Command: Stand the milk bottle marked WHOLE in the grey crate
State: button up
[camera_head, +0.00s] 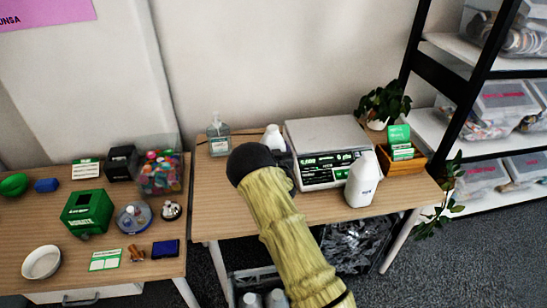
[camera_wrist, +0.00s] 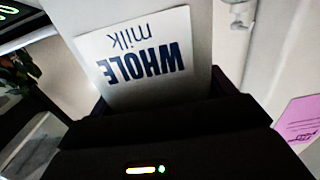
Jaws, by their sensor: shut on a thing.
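The milk bottle marked WHOLE (camera_wrist: 195,50) fills the top of the wrist view, its label reading upside down. My gripper (camera_wrist: 160,112) is shut on it. In the head view a white bottle top (camera_head: 273,136) shows just beyond my dark gripper (camera_head: 280,156), at the left of the scale; the rest of it is hidden. Another white bottle (camera_head: 362,182) stands upright in front of the scale, its small marking unreadable. A grey crate (camera_head: 240,273) sits low under the table at the bottom, partly behind my arm, with white bottle tops inside.
The scale (camera_head: 328,130) stands at the table's back. A pump bottle (camera_head: 218,138) is left of my gripper. A wooden box (camera_head: 403,165) and plant (camera_head: 382,104) are at right. A container of dark bags (camera_head: 358,250) is under the table. The table's front left is clear.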

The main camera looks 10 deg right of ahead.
jog(key=shift+f, duration=2.05)
jog(key=shift+f, duration=0.2)
jog(key=o, duration=0.9)
jog(key=shift+r, duration=0.1)
jog(key=shift+r, duration=0.15)
jog(key=shift+s, duration=0.65)
jog(key=s+b, duration=0.1)
jog(key=s, duration=0.9)
jog(key=shift+s, duration=0.35)
